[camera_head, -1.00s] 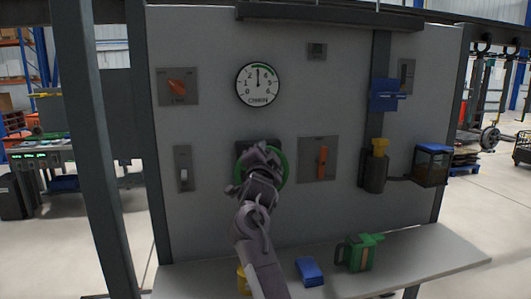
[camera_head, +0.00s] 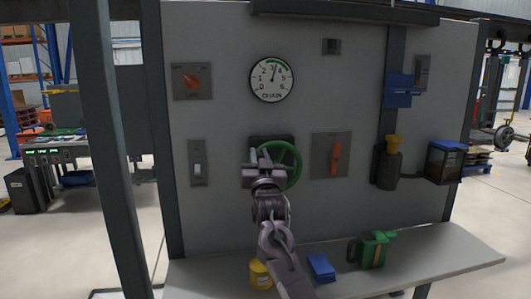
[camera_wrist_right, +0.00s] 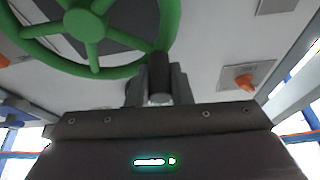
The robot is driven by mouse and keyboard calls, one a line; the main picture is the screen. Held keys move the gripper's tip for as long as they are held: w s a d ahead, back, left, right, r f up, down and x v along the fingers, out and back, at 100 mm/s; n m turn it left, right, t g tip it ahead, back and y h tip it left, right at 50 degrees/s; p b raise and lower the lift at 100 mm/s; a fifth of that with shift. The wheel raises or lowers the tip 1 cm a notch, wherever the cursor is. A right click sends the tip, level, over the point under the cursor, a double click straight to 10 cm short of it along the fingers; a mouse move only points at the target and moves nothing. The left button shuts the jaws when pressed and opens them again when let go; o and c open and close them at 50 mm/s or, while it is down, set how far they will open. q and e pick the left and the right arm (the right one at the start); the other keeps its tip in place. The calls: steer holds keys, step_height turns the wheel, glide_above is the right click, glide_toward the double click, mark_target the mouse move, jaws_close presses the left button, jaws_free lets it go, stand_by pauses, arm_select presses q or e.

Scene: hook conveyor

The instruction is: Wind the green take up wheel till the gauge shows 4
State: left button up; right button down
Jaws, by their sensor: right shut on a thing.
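The green take up wheel (camera_head: 297,162) is mounted on the grey panel below the round chain gauge (camera_head: 272,79). The gauge needle points a little right of straight up, between 3 and 4. My right gripper (camera_head: 262,166) is at the left side of the wheel and covers part of it. In the wrist view, the wheel's green rim and spokes (camera_wrist_right: 92,55) fill the upper left. There my right gripper (camera_wrist_right: 160,88) is shut on the wheel's dark handle (camera_wrist_right: 159,70) at the rim. My left gripper is not in view.
The panel also carries an orange rotary switch (camera_head: 191,81), a white switch (camera_head: 198,170) and an orange lever (camera_head: 336,157). On the shelf (camera_head: 445,255) below stand a yellow can (camera_head: 259,275), a blue block (camera_head: 321,267) and a green jug (camera_head: 372,250).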

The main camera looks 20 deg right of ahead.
step_height(320, 180, down, 8)
steer(key=a+n+g+y+p, duration=0.1)
steer(key=n+y, duration=0.7)
steer(key=n, duration=1.1)
steer(key=shift+w+f+g+y, duration=0.15)
steer(key=shift+f+g+y, duration=0.15)
steer(key=shift+g, duration=0.2)
steer(key=c, duration=1.6)
jaws_free()
steer(key=o, duration=0.3)
steer(key=shift+w+f, duration=0.15)
